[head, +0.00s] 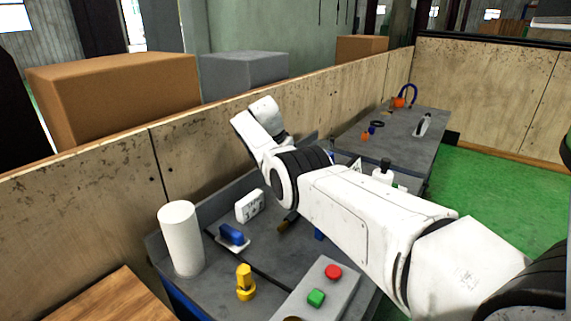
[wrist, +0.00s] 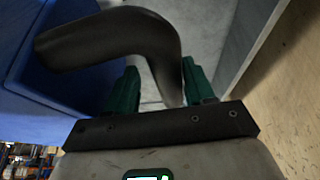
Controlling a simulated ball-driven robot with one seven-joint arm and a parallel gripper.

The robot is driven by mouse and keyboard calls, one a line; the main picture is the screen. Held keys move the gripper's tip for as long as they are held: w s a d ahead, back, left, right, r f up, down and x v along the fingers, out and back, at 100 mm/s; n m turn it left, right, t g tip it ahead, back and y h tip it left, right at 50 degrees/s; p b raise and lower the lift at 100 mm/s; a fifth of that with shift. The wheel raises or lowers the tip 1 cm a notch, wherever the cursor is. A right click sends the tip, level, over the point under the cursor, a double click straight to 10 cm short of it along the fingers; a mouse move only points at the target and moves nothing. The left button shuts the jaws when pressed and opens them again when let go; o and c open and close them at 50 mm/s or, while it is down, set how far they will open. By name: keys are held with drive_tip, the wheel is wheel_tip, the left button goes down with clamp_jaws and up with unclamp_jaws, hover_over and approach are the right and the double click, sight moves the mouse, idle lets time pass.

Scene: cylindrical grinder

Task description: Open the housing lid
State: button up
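In the wrist view, a dark curved handle (wrist: 110,38) bends from the upper left down to the space between my gripper's fingers. My gripper (wrist: 160,88) has two green fingers standing well apart, with the handle's lower end between them. The handle is close to the right finger; I cannot tell whether it touches. A large blue body (wrist: 60,85), which looks like the housing, fills the left side beside the handle. Its lid edge cannot be made out. In the head view, my gripper is not visible, and my white arm hides part of the bench.
The grey bench (head: 215,272) carries a white cylinder (head: 180,238), a blue block on a white base (head: 232,235), a yellow knob (head: 245,283) and a control box (head: 322,293) with red and green buttons. A wooden wall (head: 90,215) runs behind. Green floor (head: 500,185) is open at right.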

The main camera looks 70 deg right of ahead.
drive_tip(key=b+v, duration=0.1)
drive_tip(key=v, duration=0.9)
drive_tip(key=shift+a+r, duration=0.1)
drive_tip(key=shift+r, duration=0.05)
idle(0.3)
